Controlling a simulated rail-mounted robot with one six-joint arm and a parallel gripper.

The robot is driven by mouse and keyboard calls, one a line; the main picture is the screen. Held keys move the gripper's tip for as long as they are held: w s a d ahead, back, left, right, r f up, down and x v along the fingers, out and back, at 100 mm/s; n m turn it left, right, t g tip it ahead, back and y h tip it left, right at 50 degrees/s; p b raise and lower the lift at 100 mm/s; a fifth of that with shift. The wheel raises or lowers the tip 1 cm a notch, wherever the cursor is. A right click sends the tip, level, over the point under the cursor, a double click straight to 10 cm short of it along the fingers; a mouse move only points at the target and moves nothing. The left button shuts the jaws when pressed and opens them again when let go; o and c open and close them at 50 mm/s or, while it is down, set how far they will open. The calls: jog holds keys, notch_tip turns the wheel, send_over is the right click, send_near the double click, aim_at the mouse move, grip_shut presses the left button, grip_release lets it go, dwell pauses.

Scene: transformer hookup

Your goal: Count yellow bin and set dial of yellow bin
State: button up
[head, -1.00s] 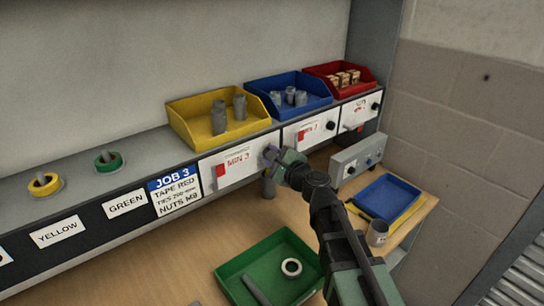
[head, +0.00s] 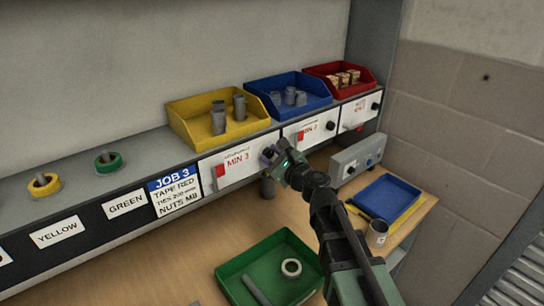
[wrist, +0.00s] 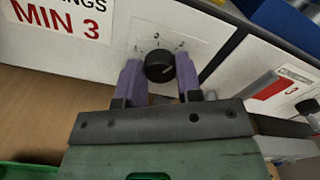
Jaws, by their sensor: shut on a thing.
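The yellow bin (head: 196,133) stands on the shelf in the head view and holds a few upright grey tubular parts (head: 219,122). They overlap, so I cannot tell their exact number. The white panel (head: 240,172) below it reads MIN 3 and has a red tab (head: 219,171). The panel's black dial (wrist: 159,66) shows in the wrist view with small marks around it; its setting is too small to read. My gripper (wrist: 159,75) is shut on the dial, one purple finger on each side. In the head view my gripper (head: 268,156) hides the dial.
A blue bin (head: 262,92) and a red bin (head: 318,75) stand to the right, with their own panels. A grey switch box (head: 350,163) is right of my gripper. A green tray (head: 238,266) and a blue tray (head: 388,198) lie on the bench below.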

jog(key=o, duration=0.9)
jog(key=shift+o, duration=0.2)
